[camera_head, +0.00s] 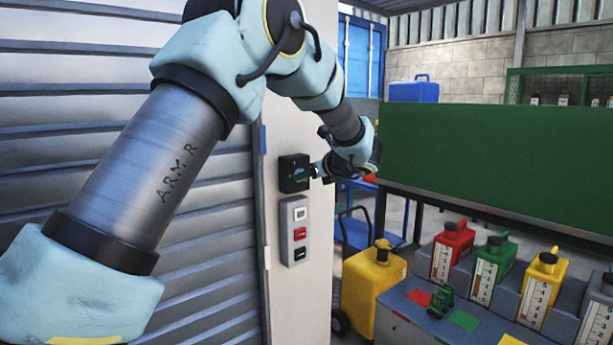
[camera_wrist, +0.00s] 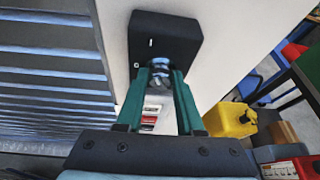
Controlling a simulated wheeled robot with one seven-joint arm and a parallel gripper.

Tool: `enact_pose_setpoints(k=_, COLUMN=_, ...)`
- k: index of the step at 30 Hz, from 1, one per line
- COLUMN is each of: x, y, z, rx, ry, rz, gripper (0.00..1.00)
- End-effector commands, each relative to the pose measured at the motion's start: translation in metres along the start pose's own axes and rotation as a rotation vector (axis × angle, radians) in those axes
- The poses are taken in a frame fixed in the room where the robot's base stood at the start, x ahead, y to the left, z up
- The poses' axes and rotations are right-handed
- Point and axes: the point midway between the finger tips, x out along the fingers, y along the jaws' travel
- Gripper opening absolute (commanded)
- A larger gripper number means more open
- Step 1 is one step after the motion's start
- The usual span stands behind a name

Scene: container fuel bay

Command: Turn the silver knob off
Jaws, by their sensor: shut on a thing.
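The silver knob (camera_wrist: 160,68) sits on a black switch box (camera_head: 293,173) fixed to the white wall panel. In the wrist view the black box (camera_wrist: 163,38) is just ahead of my gripper, with small white marks on its face. My gripper (camera_wrist: 160,72) has its two green fingers on either side of the knob and is shut on it. In the head view my gripper (camera_head: 316,171) reaches the box from the right. The fingers hide part of the knob, and I cannot tell its exact turn position.
Below the box is a grey panel (camera_head: 299,232) with white, red and black buttons. A yellow container (camera_head: 375,290) stands to the right. Red, green and yellow jugs (camera_head: 541,287) stand on a grey bench. A louvred shutter (camera_head: 205,270) is at left.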

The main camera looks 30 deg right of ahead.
Motion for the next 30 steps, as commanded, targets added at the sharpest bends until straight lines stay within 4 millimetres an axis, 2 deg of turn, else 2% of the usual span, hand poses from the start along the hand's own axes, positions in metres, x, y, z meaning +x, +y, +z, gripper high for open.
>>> enact_pose_setpoints(k=11, x=0.002, y=0.001, z=-0.007, rx=-0.107, ry=-0.005, rz=-0.048, gripper=0.0)
enact_pose_setpoints(k=30, x=0.004, y=0.006, z=-0.014, rx=-0.55, ry=-0.025, rz=-0.232, gripper=0.0)
